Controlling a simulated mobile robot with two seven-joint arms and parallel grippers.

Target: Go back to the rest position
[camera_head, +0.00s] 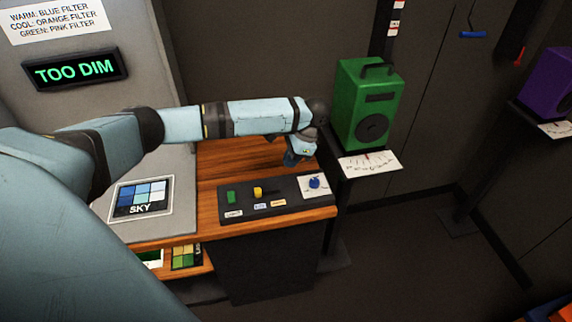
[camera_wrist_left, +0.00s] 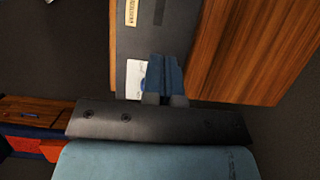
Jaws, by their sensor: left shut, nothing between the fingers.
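My left arm reaches across from the left in the head view. Its gripper (camera_head: 291,159) hangs above the wooden bench, close behind the right end of the dark control panel (camera_head: 284,204). The left wrist view shows its two blue fingers (camera_wrist_left: 164,75) shut together with nothing between them, in front of the panel and partly covering a white label. The panel carries a green switch (camera_head: 231,197), a yellow slider knob (camera_head: 258,192) and a blue knob (camera_head: 314,183) on a white dial card. My right gripper is not in view.
A lit sign (camera_head: 75,69) reads "TOO DIM". A SKY picture card (camera_head: 142,198) lies left of the panel. A green speaker (camera_head: 365,108) stands on a stand close right of the gripper. A purple speaker (camera_head: 549,84) is farther right. Floor between the stands is clear.

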